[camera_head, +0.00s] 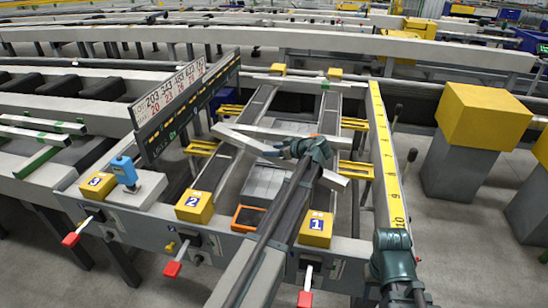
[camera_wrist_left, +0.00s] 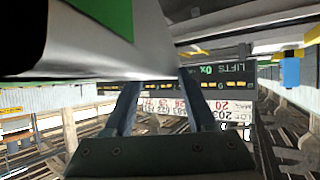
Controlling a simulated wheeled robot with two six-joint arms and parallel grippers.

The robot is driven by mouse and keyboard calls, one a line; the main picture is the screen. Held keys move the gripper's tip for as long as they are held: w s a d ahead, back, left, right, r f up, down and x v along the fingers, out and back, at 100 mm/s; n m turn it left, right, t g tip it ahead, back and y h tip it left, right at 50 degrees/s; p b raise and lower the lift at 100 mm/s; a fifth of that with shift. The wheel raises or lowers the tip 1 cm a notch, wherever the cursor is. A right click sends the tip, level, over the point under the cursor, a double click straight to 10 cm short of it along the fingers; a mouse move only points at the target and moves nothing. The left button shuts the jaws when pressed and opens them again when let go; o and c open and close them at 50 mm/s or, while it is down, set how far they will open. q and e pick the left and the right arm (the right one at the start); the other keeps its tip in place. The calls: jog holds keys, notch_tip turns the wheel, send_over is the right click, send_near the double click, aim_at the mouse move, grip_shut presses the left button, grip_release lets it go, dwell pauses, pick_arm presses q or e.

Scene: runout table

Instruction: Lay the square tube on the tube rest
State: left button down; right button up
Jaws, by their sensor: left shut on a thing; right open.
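A pale grey square tube (camera_head: 243,141) lies slantwise in the head view, from the upper left to its lower right end (camera_head: 336,180). My left gripper (camera_head: 284,151) is shut on it near its middle and hides that part. In the left wrist view the left gripper (camera_wrist_left: 157,100) shows its two fingers below a large pale surface with a green patch, probably the tube (camera_wrist_left: 70,45). My right gripper (camera_head: 393,248) is at the lower right, away from the tube; its fingers are hard to make out. I cannot tell which frame part is the tube rest.
A number board (camera_head: 185,100) stands left of the held tube. Numbered yellow blocks (camera_head: 195,206) and red-handled levers (camera_head: 172,268) line the front rail. A yellow scale (camera_head: 387,150) runs along the right. Pale bars with green strips (camera_head: 42,135) lie far left.

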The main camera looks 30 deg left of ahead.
pick_arm(q)
jog(key=shift+w+a+f+b, duration=0.15)
jog(key=shift+w+f+b, duration=0.1)
jog(key=shift+f+b, duration=0.7)
jog(key=shift+w+a+f+b, duration=0.1)
jog(key=shift+w+f+b, duration=0.15)
jog(key=shift+f+b, duration=0.7)
jog(key=shift+r, duration=0.1)
jog(key=c, duration=0.7)
grip_release()
jog(key=o, duration=0.5)
